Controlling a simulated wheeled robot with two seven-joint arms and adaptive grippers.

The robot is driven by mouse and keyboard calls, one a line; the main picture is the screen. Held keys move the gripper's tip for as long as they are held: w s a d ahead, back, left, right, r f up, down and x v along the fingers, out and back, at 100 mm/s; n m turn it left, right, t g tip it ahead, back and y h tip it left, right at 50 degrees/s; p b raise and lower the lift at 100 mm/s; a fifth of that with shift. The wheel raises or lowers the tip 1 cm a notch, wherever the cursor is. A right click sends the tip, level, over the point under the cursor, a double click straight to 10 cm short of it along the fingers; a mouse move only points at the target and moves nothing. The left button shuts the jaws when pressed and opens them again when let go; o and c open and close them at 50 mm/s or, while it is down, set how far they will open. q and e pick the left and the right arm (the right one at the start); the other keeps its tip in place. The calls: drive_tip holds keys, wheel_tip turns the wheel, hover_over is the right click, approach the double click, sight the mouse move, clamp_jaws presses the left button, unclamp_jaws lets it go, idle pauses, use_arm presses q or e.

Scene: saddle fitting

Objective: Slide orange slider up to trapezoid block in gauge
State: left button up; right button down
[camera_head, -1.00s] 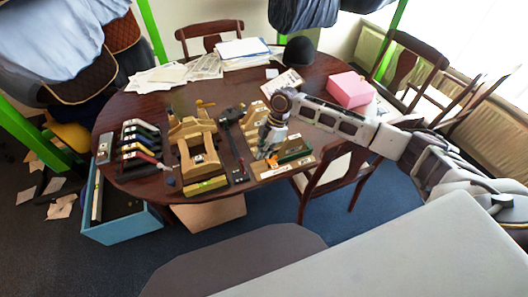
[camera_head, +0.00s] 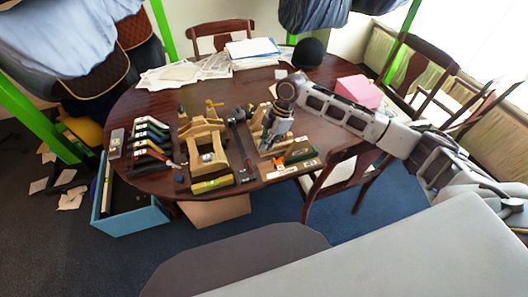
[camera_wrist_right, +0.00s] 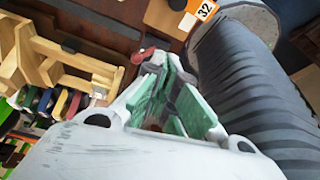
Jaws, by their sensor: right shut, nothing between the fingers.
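My right gripper (camera_head: 270,151) is shut and empty, pointing down at the left end of the wooden gauge (camera_head: 290,170). The gauge lies near the table's front edge and has a green strip (camera_head: 300,154). A small orange patch (camera_head: 279,162), probably the orange slider, shows at the fingertips; I cannot tell whether they touch it. In the right wrist view the green-padded fingers (camera_wrist_right: 158,72) are close together, with a small red piece (camera_wrist_right: 143,55) beside their tips. I cannot make out the trapezoid block for certain. My left gripper is not in view.
A wooden frame (camera_head: 205,143) and a dark long tool (camera_head: 242,145) lie left of the gauge. A pink box (camera_head: 358,91), a black helmet (camera_head: 308,52) and papers (camera_head: 190,71) lie toward the back.

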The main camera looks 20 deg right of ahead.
sight(278, 155)
drive_tip(key=v, duration=0.4)
drive_tip(key=shift+a, duration=0.1)
drive_tip(key=c, duration=1.9)
unclamp_jaws()
drive_tip(key=shift+o, duration=1.2)
drive_tip(key=shift+d, duration=0.25)
drive_tip(key=shift+o, duration=1.2)
drive_tip(key=shift+s+d+m, duration=0.1)
drive_tip(key=shift+d+m, duration=0.3)
drive_tip(key=shift+o, duration=0.6)
drive_tip(key=s+d+r+m+t+b, duration=0.1)
drive_tip(key=d+m+t+b, duration=0.1)
drive_tip(key=d+m, duration=0.2)
drive_tip(key=d, duration=0.3)
drive_tip(key=shift+s+m, duration=0.2)
drive_tip(key=shift+m, duration=0.5)
drive_tip(key=x, duration=1.2)
drive_tip(key=shift+w+b, duration=0.2)
drive_tip(key=shift+b, duration=0.1)
drive_tip(key=shift+w+a+f, duration=0.1)
drive_tip(key=shift+f, duration=0.4)
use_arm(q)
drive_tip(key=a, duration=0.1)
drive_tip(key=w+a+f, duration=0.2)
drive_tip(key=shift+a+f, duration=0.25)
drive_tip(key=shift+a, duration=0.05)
